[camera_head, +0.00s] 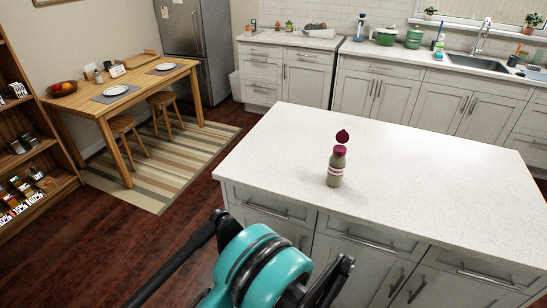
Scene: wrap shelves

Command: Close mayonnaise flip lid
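The mayonnaise bottle (336,170) stands upright on the white top of the kitchen island, near its front left part. It has a pale greenish body with a light label band and a dark red cap (340,150). The flip lid (342,137) is the same dark red and is raised above the cap, so it stands open. Teal and black parts of my own body show at the bottom, in front of the island and apart from the bottle.
The island top (440,170) is clear around the bottle. Drawers and cupboards with handles form its front. A wooden table (137,88) with plates and stools stands back left, and a shelf (32,135) is at the left edge. A counter with a sink (470,63) runs along the back.

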